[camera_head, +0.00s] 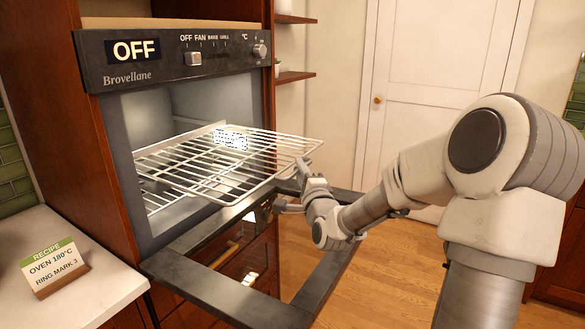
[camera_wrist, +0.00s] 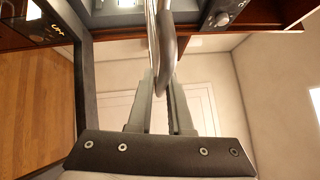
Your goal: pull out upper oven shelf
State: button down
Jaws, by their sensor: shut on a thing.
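The upper oven shelf (camera_head: 250,165), a pale wire rack, sticks well out of the open oven (camera_head: 140,115) above the lowered door. Its rear part is still inside the cavity and it looks slightly tilted. My gripper (camera_head: 303,168) is at the shelf's front right corner. In the wrist view my gripper (camera_wrist: 160,88) has its two fingers shut on the front wire of the shelf (camera_wrist: 167,45). The exact contact is small in the head view.
The oven door (camera_head: 215,290) hangs open below the shelf. A lower wire shelf (camera_head: 160,201) is inside the oven. A recipe card (camera_head: 52,267) stands on the white counter (camera_head: 80,300) at left. Wooden floor (camera_head: 400,270) is clear at right, before a white door (camera_head: 440,80).

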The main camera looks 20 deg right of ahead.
jog(key=shift+d+r, duration=0.1)
jog(key=shift+r, duration=0.25)
jog(key=c, duration=0.9)
grip_release()
jog(key=shift+f, duration=0.15)
jog(key=shift+f, duration=0.1)
jog(key=shift+s, duration=0.15)
